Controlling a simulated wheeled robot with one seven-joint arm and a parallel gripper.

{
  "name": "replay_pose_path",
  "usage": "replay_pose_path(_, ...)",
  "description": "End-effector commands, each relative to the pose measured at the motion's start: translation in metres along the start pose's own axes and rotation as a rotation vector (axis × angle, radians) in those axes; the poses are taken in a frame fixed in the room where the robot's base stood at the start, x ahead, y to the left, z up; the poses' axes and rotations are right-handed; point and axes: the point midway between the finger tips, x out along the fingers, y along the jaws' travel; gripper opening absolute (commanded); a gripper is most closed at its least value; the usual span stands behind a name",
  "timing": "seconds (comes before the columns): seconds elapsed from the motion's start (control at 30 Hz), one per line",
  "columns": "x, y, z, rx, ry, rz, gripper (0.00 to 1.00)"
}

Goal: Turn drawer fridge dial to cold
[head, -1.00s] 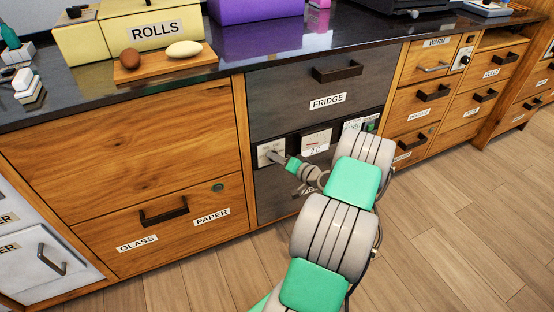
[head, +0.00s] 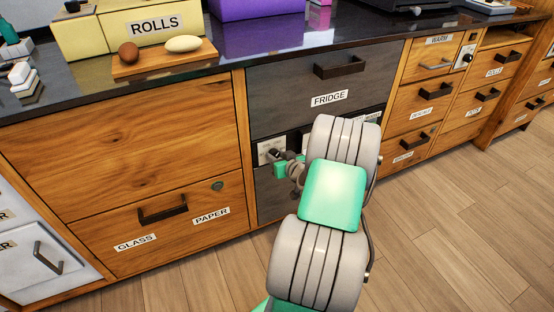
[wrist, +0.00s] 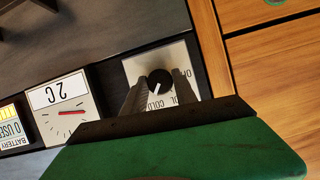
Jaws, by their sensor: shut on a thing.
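The fridge dial is a small round black knob (wrist: 160,80) with a white pointer line, on a white plate (wrist: 186,56). In the wrist view the plate's lettering is upside down and partly covered; "COLD" can be partly read near the pointer's end. My gripper (wrist: 159,86) has one finger on each side of the knob and is shut on it. In the head view my gripper (head: 279,156) is at the dial plate (head: 264,147), and the knob is hard to make out. The drawer fridge (head: 290,92) is dark grey and its upper drawer is shut.
Left of the dial in the wrist view are a gauge (wrist: 68,112) labelled "2C" with a red needle and a battery display (wrist: 10,128). My arm covers most of these in the head view. Wooden drawers (head: 120,140) flank the fridge; floor (head: 440,220) in front is clear.

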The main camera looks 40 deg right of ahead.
Motion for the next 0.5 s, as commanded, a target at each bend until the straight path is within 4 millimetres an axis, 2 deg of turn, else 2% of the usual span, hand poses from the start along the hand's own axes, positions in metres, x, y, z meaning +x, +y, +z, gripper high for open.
replay_pose_path(0.2, 0.0005, -0.0009, 0.0007, -0.091, 0.001, 0.037, 0.00)
replay_pose_path(0.5, 0.0002, -0.0011, 0.0001, -0.133, 0.000, 0.055, 0.00)
